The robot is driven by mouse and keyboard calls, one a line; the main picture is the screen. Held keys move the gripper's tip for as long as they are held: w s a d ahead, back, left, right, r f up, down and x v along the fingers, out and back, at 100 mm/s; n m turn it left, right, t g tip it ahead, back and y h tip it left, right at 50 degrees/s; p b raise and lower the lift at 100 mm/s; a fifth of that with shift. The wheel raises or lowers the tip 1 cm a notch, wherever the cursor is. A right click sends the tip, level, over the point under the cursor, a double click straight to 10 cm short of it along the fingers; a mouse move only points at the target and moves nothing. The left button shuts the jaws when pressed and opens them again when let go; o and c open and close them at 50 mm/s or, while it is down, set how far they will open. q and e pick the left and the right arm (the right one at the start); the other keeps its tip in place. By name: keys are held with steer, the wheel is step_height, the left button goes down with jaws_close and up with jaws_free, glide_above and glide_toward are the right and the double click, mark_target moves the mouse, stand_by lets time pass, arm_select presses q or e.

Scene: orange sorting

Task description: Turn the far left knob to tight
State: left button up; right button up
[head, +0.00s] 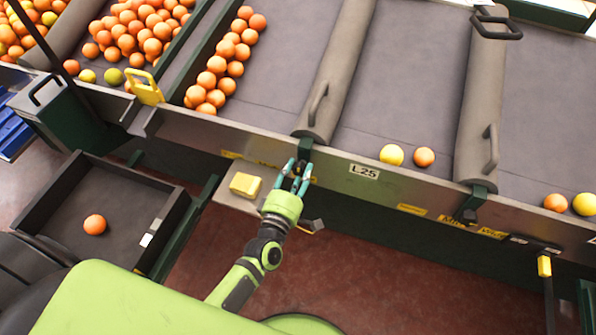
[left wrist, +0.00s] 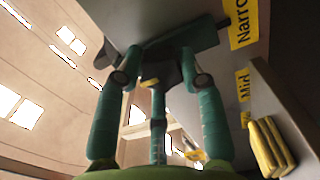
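A dark green knob with a bar-shaped handle (left wrist: 185,43) sits on the front panel of the sorting line in the left wrist view. Yellow labels beside it read "Narro…" (left wrist: 243,20) and "Mid" (left wrist: 243,85). My left gripper (head: 295,180) is at the front panel in the head view, just below the left grey divider. Its green fingers (left wrist: 160,78) are spread apart, with the dark knob end between and behind the tips. I cannot tell whether they touch it. The tips partly hide the knob. My right gripper is not in view.
A similar knob (head: 470,207) is further right, near another label. A dark bin (head: 50,190) with one orange stands at left. Red floor is open below the panel.

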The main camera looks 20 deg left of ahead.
arm_select(q)
steer(key=shift+r+m, duration=0.1)
steer(key=shift+m, duration=0.2)
steer(key=m+p, duration=0.1)
steer(key=m, duration=0.2)
steer(key=m+p, duration=0.1)
steer(key=m, duration=0.3)
steer(key=shift+d+p, duration=0.1)
steer(key=shift+p, duration=0.3)
steer(key=m+p, duration=0.1)
steer(key=m, duration=0.4)
steer(key=shift+m+p, duration=0.35)
steer(key=shift+m, duration=1.55)
steer(key=o, duration=1.2)
steer(key=shift+c, duration=0.2)
